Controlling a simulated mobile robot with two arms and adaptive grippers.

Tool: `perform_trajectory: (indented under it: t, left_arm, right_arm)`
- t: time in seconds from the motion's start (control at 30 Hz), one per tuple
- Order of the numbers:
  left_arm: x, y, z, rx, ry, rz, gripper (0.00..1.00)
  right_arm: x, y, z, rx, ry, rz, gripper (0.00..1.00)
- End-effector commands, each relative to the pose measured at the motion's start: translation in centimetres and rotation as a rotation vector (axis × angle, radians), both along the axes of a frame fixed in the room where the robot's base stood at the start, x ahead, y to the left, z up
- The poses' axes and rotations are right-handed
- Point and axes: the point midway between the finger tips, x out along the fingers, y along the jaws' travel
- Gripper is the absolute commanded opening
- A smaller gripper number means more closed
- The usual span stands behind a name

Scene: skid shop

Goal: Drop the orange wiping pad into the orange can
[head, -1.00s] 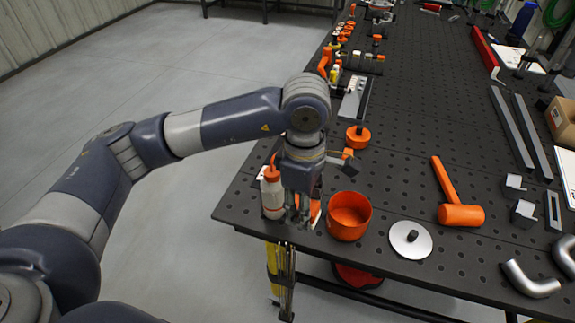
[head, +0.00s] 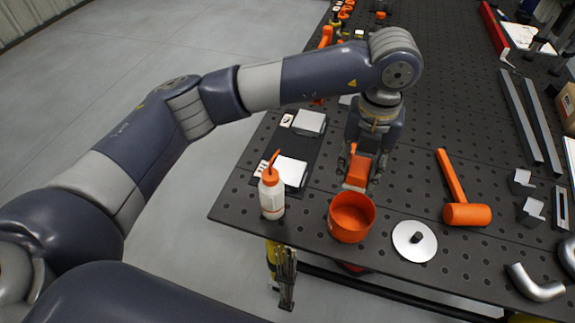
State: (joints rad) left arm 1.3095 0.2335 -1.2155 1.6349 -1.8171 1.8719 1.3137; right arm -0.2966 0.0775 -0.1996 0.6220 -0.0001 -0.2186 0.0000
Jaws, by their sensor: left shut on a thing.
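The orange can (head: 351,232) stands open-topped near the front edge of the perforated black table. My left gripper (head: 360,184) is shut on the orange wiping pad (head: 358,170), just behind the can's far rim. The pad hangs between the fingers, tilted, and its lower end appears close to the rim. I cannot tell whether it touches the rim. The inside of the can that shows looks empty. My right gripper is not in view.
A white bottle with an orange nozzle (head: 272,194) stands left of the can. A dark mat (head: 301,147) with white blocks lies behind it. A grey disc (head: 414,241) and an orange mallet (head: 463,213) lie to the right. The table's front edge is close to the can.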

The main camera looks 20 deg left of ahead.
Motion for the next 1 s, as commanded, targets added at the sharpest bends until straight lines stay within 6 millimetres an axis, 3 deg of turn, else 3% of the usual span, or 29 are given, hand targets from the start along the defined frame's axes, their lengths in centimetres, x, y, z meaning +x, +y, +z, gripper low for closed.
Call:
perform_trajectory:
  t: [0.6, 0.9, 0.93, 1.0]
  left_arm:
    - [0.0, 0.0, -5.7, 0.000, 0.001, 0.006, 0.10]
    - [0.0, 0.0, -5.9, 0.000, 0.000, 0.005, 0.10]
    - [0.0, 0.0, -5.9, 0.000, 0.000, 0.005, 0.38]
    - [0.0, 0.0, -5.9, 0.000, 0.000, 0.005, 0.54]
  right_arm:
    - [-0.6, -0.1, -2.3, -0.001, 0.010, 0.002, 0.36]
    - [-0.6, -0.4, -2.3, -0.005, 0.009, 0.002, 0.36]
    - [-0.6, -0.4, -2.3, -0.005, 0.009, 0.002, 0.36]
    - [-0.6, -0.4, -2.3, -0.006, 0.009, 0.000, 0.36]
